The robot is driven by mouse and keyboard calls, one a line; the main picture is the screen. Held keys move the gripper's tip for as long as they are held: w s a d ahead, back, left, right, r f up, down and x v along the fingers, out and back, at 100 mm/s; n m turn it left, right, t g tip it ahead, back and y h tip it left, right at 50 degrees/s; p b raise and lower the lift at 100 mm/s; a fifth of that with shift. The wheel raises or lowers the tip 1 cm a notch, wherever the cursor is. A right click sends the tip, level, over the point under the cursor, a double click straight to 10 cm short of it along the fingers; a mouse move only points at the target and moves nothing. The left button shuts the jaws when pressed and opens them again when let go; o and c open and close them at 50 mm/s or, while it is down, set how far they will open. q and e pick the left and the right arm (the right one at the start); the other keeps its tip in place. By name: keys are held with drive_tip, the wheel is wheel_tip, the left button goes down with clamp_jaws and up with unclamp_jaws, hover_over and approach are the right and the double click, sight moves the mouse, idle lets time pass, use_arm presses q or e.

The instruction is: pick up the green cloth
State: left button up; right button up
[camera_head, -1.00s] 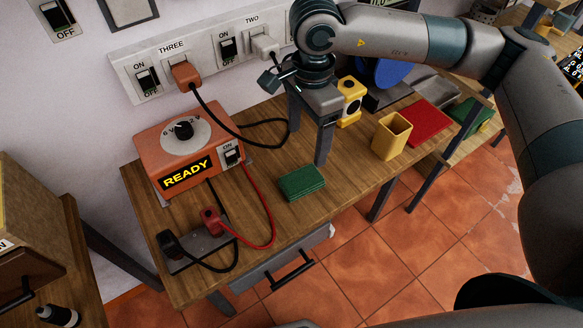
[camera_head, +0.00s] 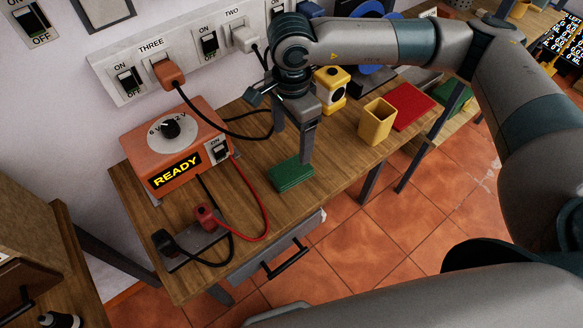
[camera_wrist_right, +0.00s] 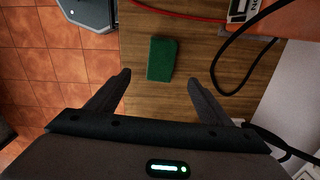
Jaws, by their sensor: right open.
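The green cloth (camera_head: 290,175) is a small folded block lying flat on the wooden bench. My right gripper (camera_head: 294,146) hangs fingers down above the bench, just behind and over the cloth, with one finger overlapping its far right corner in the head view. In the right wrist view the cloth (camera_wrist_right: 162,59) lies ahead of the two spread fingers, about midway between them. The right gripper (camera_wrist_right: 160,82) is open and nothing is between its fingertips. My left gripper is not in view.
An orange power supply (camera_head: 172,140) reading READY stands left of the cloth, with a red lead (camera_head: 262,205) looping near it. A yellow cup (camera_head: 377,122), a red cloth (camera_head: 408,106) and a yellow object (camera_head: 331,90) stand to the right. Bare wood (camera_head: 325,190) surrounds the cloth.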

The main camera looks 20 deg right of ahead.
drive_tip(key=p, duration=0.3)
hover_over(292, 168)
wheel_tip(292, 168, down, 7)
drive_tip(key=shift+s+r, duration=0.15)
drive_tip(key=shift+r, duration=0.05)
drive_tip(key=shift+a+f, duration=0.1)
drive_tip(key=shift+f, duration=0.35)
drive_tip(key=shift+f+p, duration=0.7)
drive_tip(key=shift+f, duration=0.05)
wheel_tip(292, 168, down, 3)
drive_tip(key=shift+r+p, duration=0.1)
drive_tip(key=shift+p, duration=0.65)
drive_tip(key=shift+f, duration=0.45)
drive_tip(key=shift+c, duration=0.2)
drive_tip(key=c, duration=1.1)
